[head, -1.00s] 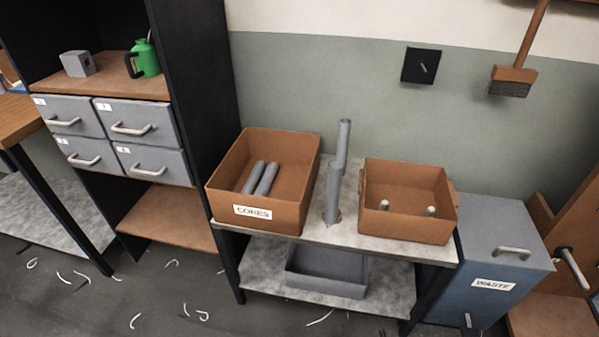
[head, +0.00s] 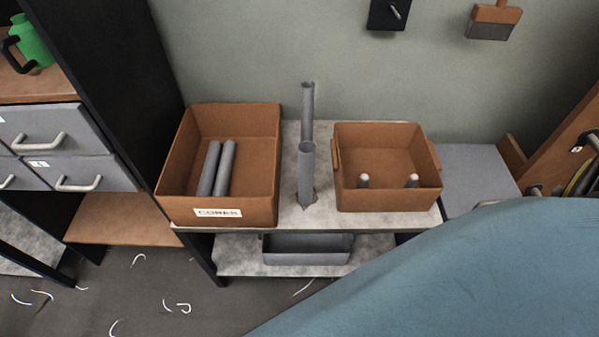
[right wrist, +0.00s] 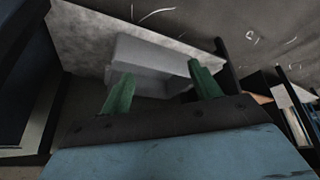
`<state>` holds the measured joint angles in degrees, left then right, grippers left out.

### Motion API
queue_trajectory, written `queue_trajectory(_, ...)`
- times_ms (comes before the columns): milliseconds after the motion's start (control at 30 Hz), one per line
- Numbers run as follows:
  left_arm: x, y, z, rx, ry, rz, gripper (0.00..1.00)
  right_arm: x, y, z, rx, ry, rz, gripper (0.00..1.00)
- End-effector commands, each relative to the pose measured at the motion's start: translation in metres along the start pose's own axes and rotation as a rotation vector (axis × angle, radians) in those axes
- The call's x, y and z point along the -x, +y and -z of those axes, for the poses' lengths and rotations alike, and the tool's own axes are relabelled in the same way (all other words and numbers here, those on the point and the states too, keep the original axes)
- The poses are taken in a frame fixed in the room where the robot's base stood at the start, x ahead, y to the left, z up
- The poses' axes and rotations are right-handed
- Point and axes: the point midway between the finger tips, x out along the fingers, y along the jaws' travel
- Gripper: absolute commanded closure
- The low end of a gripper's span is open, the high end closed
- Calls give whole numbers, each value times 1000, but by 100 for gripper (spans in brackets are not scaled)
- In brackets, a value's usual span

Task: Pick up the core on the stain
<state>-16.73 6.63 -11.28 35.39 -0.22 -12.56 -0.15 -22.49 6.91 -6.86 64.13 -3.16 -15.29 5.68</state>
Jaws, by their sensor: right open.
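Two grey tube cores stand upright on the table (head: 285,212) between two brown boxes. The front core (head: 306,178) stands at a dark stain (head: 315,194), seen partly around its foot. The back core (head: 308,112) stands behind it, its lower part hidden by the front one. Two more grey cores (head: 217,168) lie in the left box, labelled CORES (head: 262,190). My right gripper (right wrist: 162,84) shows in the right wrist view with its green fingers apart and nothing between them. The upright cores are not in that view. My left gripper is not in view.
The right box (head: 388,200) holds two pale-topped pegs. A grey bin (head: 310,252) sits on the lower shelf and also shows in the right wrist view (right wrist: 150,58). A drawer cabinet (head: 90,143) stands left. My blue arm covers the lower right.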

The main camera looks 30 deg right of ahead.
Motion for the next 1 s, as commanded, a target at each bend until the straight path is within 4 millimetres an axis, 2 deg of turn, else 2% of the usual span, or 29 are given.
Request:
queue_trajectory(33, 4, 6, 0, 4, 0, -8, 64, 13, 4, 34, -17, 72, -8, 37)
queue_trajectory(167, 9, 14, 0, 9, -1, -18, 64, 53, 16, 114, -65, 245, -29, 37)
queue_trajectory(200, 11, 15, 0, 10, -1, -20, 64, 68, 21, 138, -78, 299, -37, 37)
queue_trajectory(300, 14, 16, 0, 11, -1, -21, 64, 112, 32, 190, -110, 427, -54, 37)
queue_trajectory(400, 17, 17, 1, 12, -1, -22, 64, 156, 42, 232, -133, 539, -69, 37)
queue_trajectory(500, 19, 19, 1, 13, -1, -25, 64, 193, 50, 261, -151, 624, -80, 37)
queue_trajectory(600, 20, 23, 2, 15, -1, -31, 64, 219, 54, 280, -161, 682, -87, 37)
queue_trajectory(700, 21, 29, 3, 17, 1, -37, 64, 232, 57, 289, -166, 712, -91, 37)
queue_trajectory(833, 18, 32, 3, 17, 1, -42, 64, 225, 59, 301, -166, 723, -92, 37)
queue_trajectory(1000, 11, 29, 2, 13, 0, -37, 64, 200, 64, 322, -166, 723, -91, 37)
